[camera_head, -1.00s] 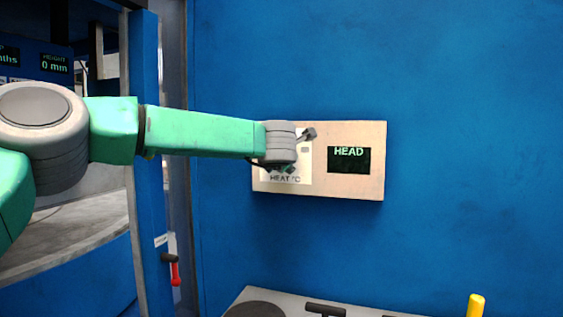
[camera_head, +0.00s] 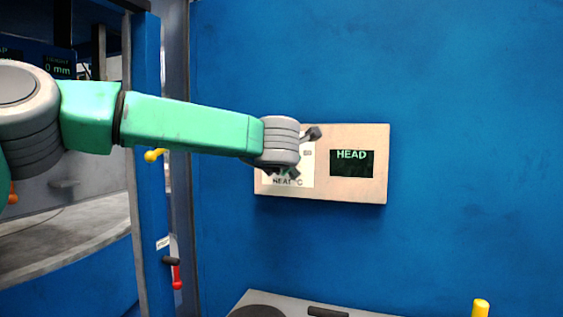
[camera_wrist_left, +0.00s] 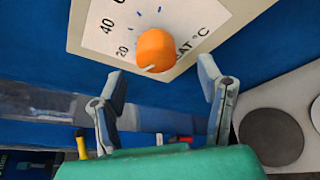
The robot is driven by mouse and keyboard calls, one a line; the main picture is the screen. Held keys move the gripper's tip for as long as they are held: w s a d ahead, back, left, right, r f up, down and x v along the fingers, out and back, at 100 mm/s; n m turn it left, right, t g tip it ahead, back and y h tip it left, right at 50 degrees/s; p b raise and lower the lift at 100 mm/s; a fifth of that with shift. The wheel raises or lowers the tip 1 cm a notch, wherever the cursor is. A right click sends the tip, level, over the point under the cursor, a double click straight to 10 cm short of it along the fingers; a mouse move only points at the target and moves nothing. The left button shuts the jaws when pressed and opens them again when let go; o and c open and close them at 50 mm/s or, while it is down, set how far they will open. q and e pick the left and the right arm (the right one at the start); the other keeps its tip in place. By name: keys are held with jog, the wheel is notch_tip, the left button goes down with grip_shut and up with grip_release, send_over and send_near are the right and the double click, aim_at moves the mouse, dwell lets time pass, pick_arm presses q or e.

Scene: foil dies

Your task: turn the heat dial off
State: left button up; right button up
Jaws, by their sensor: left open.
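The heat dial is an orange knob (camera_wrist_left: 156,49) on a white scale plate (camera_wrist_left: 103,37), with 20 and 40 readable in the left wrist view. Its white pointer mark sits at the knob's lower edge, near the 20 side. In the head view, my wrist hides the dial; part of the plate (camera_head: 306,170) shows on the beige panel (camera_head: 345,191). My left gripper (camera_wrist_left: 161,76) is open and empty, its fingers spread on either side below the knob, apart from it. In the head view, the left gripper (camera_head: 302,153) is in front of the panel's left part. My right gripper is out of view.
A dark display reading HEAD (camera_head: 351,164) is on the panel's right half. The blue wall (camera_head: 470,130) is clear to the right. Below are a grey surface (camera_head: 290,304), a yellow-topped handle (camera_head: 480,307) and, at left, a red lever (camera_head: 177,277).

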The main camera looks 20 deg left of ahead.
pick_arm(q)
jog(key=v, duration=0.6)
jog(key=shift+s, duration=0.35)
jog(key=shift+d, duration=0.1)
